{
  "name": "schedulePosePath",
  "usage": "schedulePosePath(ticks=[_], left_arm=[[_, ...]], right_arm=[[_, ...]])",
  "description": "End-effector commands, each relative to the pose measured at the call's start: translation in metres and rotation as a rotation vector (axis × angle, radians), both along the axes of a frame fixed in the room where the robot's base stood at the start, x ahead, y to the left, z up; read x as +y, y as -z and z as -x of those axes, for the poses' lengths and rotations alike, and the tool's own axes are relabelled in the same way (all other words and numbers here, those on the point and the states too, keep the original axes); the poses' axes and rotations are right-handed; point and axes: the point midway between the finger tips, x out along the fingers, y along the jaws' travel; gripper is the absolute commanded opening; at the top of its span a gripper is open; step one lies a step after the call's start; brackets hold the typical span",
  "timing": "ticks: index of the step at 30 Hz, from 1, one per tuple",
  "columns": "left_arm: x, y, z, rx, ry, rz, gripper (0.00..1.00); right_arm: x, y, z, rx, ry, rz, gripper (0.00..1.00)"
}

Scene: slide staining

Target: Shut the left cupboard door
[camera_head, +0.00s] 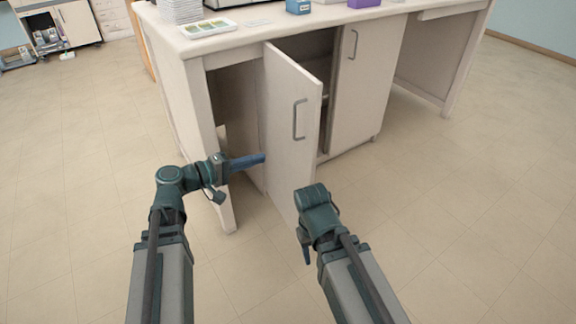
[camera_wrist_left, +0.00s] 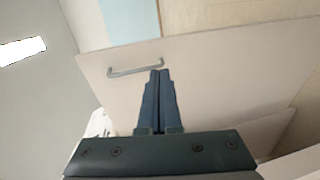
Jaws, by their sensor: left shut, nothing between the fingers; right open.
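The left cupboard door (camera_head: 283,110) is a pale panel with a grey bar handle (camera_head: 296,120). It stands ajar, its handle edge swung out from the cupboard, with a dark gap behind it. My left gripper (camera_head: 262,159) is shut and empty, with blue fingertips at the door's left edge in the head view. In the left wrist view the shut fingers (camera_wrist_left: 158,74) lie over the door panel (camera_wrist_left: 220,65), just beside the handle (camera_wrist_left: 120,72). I cannot tell whether they touch it. My right gripper (camera_head: 306,255) is open, low and pointing down by the door's bottom corner.
The right cupboard door (camera_head: 358,90) is closed. The bench top (camera_head: 245,40) carries a slide tray (camera_head: 208,29), a blue box (camera_head: 298,6) and a purple box (camera_head: 364,3). A bench leg (camera_head: 212,150) stands close behind my left arm. The floor at right is clear.

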Motion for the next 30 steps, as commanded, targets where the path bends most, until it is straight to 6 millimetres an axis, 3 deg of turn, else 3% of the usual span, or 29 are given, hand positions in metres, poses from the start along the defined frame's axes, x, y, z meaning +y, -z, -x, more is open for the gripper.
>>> schedulePosePath(ticks=[1, 3, 8, 14, 20, 30], left_arm=[[0.011, 0.012, -0.005, -0.013, -0.029, 0.040, 0.00], [0.023, 0.009, -0.009, -0.028, -0.062, 0.087, 0.00], [0.036, 0.004, -0.013, -0.047, -0.098, 0.144, 0.00], [0.036, 0.001, -0.015, -0.050, -0.102, 0.151, 0.00], [0.017, 0.002, -0.031, -0.048, -0.098, 0.150, 0.00], [-0.036, 0.003, -0.077, -0.048, -0.097, 0.149, 0.00]], right_arm=[[0.000, 0.020, 0.000, 0.000, 0.000, 0.000, 0.50], [0.000, 0.028, 0.000, 0.000, -0.001, 0.001, 0.50], [0.000, 0.035, 0.000, 0.000, -0.001, 0.001, 0.50], [0.000, 0.034, 0.000, 0.000, -0.001, 0.001, 0.50], [0.000, 0.034, 0.000, 0.000, -0.001, 0.001, 0.50], [0.000, 0.035, 0.000, 0.000, -0.001, 0.001, 0.50]])
